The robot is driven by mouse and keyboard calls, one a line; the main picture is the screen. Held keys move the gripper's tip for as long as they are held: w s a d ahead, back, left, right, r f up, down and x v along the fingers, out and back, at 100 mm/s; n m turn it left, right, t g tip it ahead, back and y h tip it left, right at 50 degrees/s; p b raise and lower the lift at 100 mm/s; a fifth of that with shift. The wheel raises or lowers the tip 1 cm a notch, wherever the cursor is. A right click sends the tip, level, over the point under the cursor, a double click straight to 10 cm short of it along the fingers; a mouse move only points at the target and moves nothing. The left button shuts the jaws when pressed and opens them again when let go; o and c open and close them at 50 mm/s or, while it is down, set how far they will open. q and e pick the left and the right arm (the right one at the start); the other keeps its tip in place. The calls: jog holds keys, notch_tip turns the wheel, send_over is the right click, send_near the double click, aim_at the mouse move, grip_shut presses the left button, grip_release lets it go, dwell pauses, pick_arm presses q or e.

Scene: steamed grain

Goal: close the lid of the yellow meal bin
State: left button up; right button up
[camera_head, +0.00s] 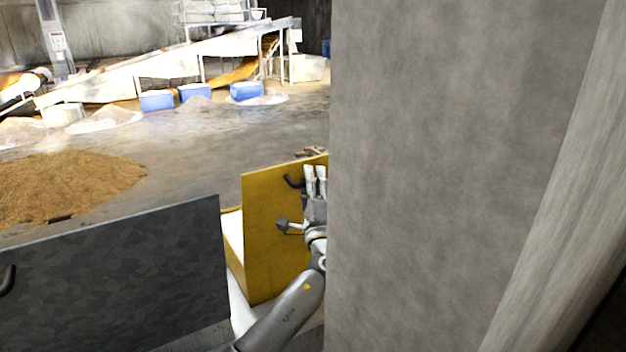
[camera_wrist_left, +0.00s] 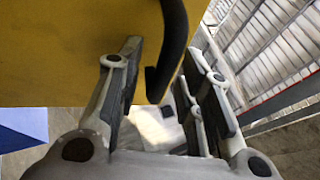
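The yellow meal bin's lid (camera_head: 270,235) stands raised, a flat yellow panel in the middle of the head view. Its black handle (camera_head: 293,182) is near the top edge. Part of the pale yellow bin body (camera_head: 234,245) shows at the panel's left. My left gripper (camera_head: 316,172) is in front of the lid, just right of the handle. In the left wrist view, the black handle (camera_wrist_left: 168,50) runs between the spread fingers of this gripper (camera_wrist_left: 160,60), with the yellow lid (camera_wrist_left: 70,50) behind. The fingers look open; contact with the handle cannot be told. My right gripper is not in view.
A wide grey pillar (camera_head: 440,170) fills the right, close to my left arm, and hides the lid's right side. A dark grey panel (camera_head: 120,280) with a black handle stands at the left. A grain heap (camera_head: 70,185) and blue boxes (camera_head: 195,92) lie farther back on open floor.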

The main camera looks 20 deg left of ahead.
pick_arm(q)
grip_shut()
dwell(0.3)
jog(key=shift+a+r, duration=0.1)
jog(key=shift+w+a+r, duration=0.2)
jog(key=w+a+r+n+g+h+p, duration=0.1)
jog(key=w+a+g, duration=0.4)
jog(key=w+a, duration=0.6)
jog(key=shift+w+a+n+h+p, duration=0.35)
jog(key=shift+a+n+p, duration=0.55)
jog(key=shift+a, duration=1)
